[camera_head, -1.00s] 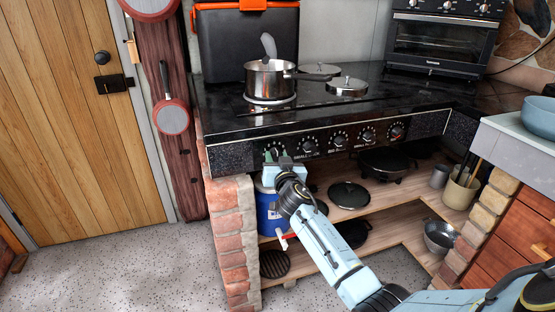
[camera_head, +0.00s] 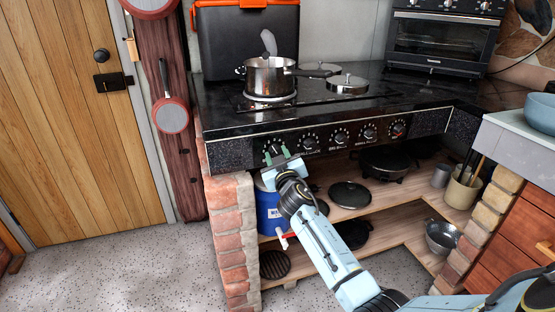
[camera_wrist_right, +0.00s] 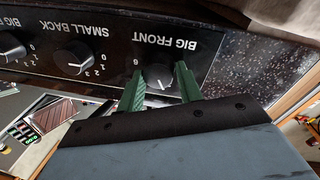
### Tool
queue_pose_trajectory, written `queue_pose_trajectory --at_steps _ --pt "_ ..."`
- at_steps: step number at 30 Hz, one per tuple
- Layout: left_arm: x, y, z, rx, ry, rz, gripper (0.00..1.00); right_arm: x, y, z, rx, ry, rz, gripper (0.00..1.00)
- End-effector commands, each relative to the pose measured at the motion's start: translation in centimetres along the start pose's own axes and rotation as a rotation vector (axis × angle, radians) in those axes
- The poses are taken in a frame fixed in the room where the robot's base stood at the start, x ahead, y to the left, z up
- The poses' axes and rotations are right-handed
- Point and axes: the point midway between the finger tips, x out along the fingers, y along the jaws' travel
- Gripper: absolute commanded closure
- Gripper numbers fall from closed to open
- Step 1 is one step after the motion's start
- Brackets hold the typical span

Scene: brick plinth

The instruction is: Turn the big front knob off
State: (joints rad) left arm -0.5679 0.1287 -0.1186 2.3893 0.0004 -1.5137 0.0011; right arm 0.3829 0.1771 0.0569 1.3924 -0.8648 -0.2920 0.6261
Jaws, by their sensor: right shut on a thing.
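The big front knob (camera_wrist_right: 159,76) is black and round, at the end of the row of stove knobs beside its BIG FRONT label, which is upside down in the wrist view. It also shows in the head view (camera_head: 273,148), at the left end of the panel. My right gripper (camera_wrist_right: 160,74) has its two green fingers on either side of this knob and is shut on it. In the head view my right gripper (camera_head: 277,155) reaches up to the panel from below. The fingers partly hide the knob and its markings. My left gripper is not in view.
More knobs (camera_head: 340,137) line the black panel to the right. A steel pot (camera_head: 268,80) stands on the cooktop above. Below, a blue container (camera_head: 268,215) and pans (camera_head: 350,195) sit on wooden shelves. A brick pillar (camera_head: 230,230) stands close left of my right forearm.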

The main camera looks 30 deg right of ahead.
Motion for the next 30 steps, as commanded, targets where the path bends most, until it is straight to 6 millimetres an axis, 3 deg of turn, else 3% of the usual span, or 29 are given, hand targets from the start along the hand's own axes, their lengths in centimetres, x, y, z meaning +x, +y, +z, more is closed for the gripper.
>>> queue_pose_trajectory --at_steps 9,18,30 --pt "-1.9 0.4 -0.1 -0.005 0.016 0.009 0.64 0.0 0.0 0.2 -0.303 0.033 -0.005 0.87" --pt "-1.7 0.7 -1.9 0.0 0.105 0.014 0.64 0.0 0.0 0.3 -0.588 0.066 -0.011 0.87" --pt "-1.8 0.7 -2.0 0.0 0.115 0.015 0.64 0.0 0.0 0.4 -0.907 0.101 -0.017 0.87"
